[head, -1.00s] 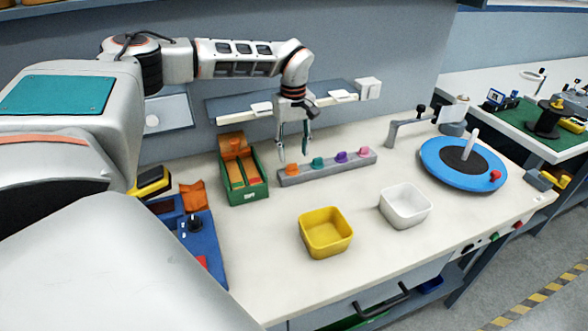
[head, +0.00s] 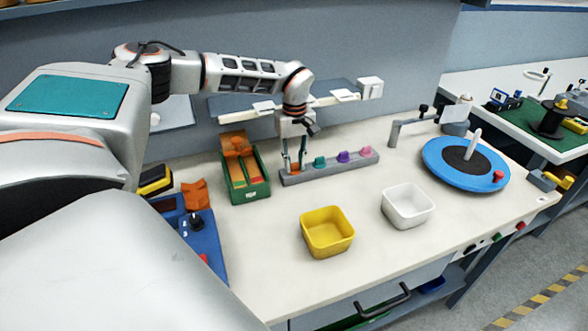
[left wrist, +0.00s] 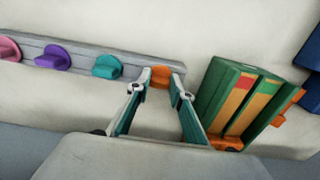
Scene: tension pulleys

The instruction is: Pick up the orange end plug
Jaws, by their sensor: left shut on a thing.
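The orange end plug (left wrist: 160,77) sits at one end of the grey rack (head: 338,166), at the rack's left end in the head view. My left gripper (head: 295,167) has come down over it and is shut on it, with one finger on each side. The plug also shows between the fingers in the head view, mostly hidden by them. In the left wrist view the fingertips (left wrist: 161,78) of my left gripper hold the plug at its place in the rack. Teal, purple and pink plugs (head: 343,156) stand in the same rack. My right gripper is not in view.
A green box with orange and red strips (head: 236,192) stands close on the left of the rack. A yellow bin (head: 327,241) and a white bin (head: 406,214) stand in front. A blue turntable (head: 436,171) is at the right. The tabletop between them is clear.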

